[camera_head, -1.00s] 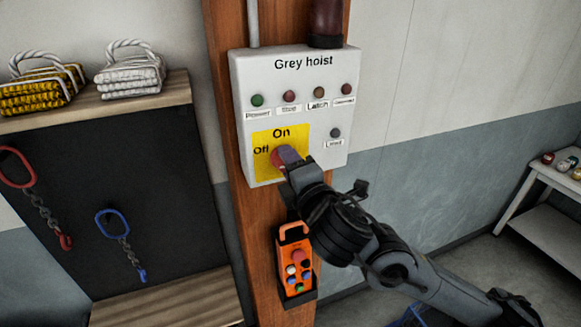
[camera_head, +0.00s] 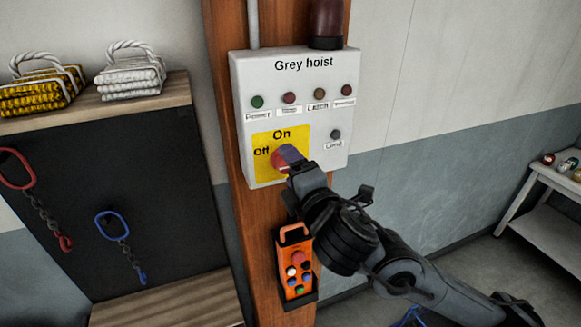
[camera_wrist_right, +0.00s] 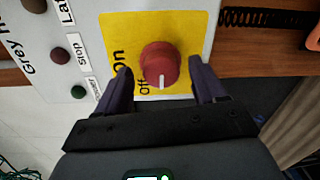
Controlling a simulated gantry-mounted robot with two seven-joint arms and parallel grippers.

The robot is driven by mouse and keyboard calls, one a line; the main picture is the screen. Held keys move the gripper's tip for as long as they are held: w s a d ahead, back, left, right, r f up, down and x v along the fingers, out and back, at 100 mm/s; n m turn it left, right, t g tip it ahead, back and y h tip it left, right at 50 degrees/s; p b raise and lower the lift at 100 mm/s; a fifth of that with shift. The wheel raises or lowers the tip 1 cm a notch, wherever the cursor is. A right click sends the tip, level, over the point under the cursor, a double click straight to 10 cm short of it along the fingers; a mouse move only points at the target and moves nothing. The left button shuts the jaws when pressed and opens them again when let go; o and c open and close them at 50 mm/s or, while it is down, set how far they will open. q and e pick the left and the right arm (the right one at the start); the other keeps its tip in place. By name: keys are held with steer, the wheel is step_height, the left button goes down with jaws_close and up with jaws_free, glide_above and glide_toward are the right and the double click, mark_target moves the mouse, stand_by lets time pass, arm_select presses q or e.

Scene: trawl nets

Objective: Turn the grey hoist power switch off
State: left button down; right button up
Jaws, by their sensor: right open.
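The white control box labelled "Grey hoist" (camera_head: 300,82) is fixed to a wooden post. Its round red knob (camera_wrist_right: 160,62) sits on a yellow plate (camera_head: 297,137) marked "On" above and "Off" to the left. My right gripper (camera_wrist_right: 160,75) is open, with one dark finger on each side of the knob and small gaps showing. In the head view the right gripper (camera_head: 290,158) partly covers the knob. My left gripper is not in view.
An orange pendant control (camera_head: 295,268) hangs on the post just below the box. A row of small lights (camera_head: 290,98) runs along the box. A shelf unit (camera_head: 150,105) with rope bundles stands left. A white table (camera_head: 545,180) stands far right.

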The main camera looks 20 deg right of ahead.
steer(key=s, duration=0.9)
steer(key=shift+s, duration=0.15)
steer(key=shift+r, duration=0.1)
steer(key=s+a+f+m+g+y, duration=0.1)
steer(key=s+f+m+g, duration=0.2)
steer(key=f, duration=1)
steer(key=s+a+f+g, duration=0.1)
steer(key=s+f+g, duration=0.3)
steer(key=f, duration=0.9)
steer(key=s+d+f+m+g, duration=0.25)
steer(key=s+f+m, duration=0.25)
steer(key=s+f, duration=0.3)
steer(key=s+d+f+m+g, duration=0.2)
steer(key=s+f+m+g, duration=0.25)
steer(key=s+f, duration=0.35)
step_height(320, 180, up, 14)
steer(key=d+m+p, duration=0.1)
steer(key=m+p, duration=0.4)
steer(key=p, duration=0.9)
steer(key=shift+r+h+p, duration=0.2)
steer(key=shift+h+p, duration=0.2)
